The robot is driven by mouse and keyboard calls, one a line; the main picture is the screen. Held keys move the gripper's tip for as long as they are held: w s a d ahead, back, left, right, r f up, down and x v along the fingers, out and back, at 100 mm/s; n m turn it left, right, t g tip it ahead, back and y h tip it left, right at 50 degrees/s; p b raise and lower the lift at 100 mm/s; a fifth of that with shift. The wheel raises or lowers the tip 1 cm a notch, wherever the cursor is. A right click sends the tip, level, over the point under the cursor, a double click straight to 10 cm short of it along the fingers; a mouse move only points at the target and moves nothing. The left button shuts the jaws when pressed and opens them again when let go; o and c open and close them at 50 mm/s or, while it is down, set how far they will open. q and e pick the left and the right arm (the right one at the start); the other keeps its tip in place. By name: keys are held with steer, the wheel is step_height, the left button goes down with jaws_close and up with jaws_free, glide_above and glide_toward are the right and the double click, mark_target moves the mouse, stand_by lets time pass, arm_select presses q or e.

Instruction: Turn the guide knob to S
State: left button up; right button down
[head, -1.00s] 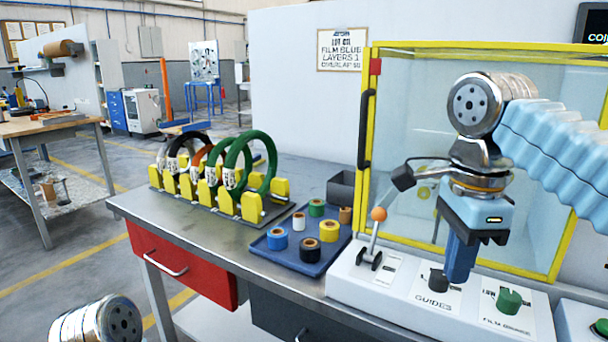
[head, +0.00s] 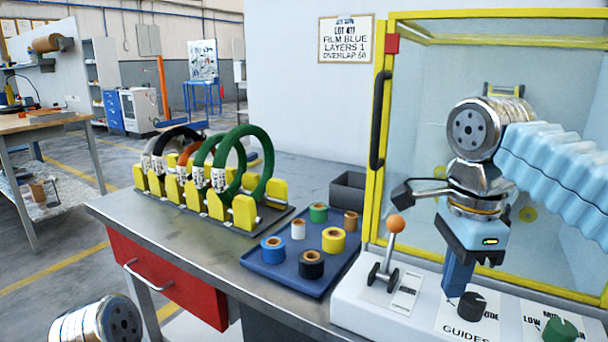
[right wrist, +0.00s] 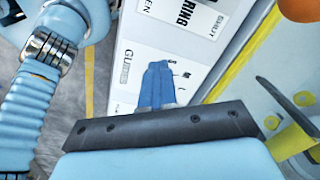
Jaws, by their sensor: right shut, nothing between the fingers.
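The guide knob (head: 472,305) is a black round knob on the white panel above the word GUIDES. Its pointer direction is too small to tell. My right gripper (head: 456,288) points down with its blue fingers shut and empty, just left of the knob in the head view. I cannot tell whether they touch it. In the right wrist view the shut fingers (right wrist: 158,85) cover part of the panel beside the partly hidden GUIDES label, and the knob is not clearly seen. My left gripper is not in view.
A lever with an orange ball (head: 396,224) stands left of the knob, and a green knob (head: 560,330) right of it. Behind is a yellow-framed clear guard (head: 376,150). A blue tray (head: 290,283) of tape rolls and a rack of coils (head: 215,205) lie left.

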steer(key=shift+f, duration=0.75)
steer(key=shift+s+a, duration=0.15)
steer(key=shift+s, duration=0.3)
steer(key=shift+s+r+p, duration=0.25)
steer(key=shift+s+p, duration=0.35)
steer(key=shift+p, duration=0.25)
steer(key=shift+s+d+r, duration=0.1)
steer(key=shift+d+r, duration=0.05)
steer(key=shift+d, duration=0.1)
steer(key=shift+a, duration=0.1)
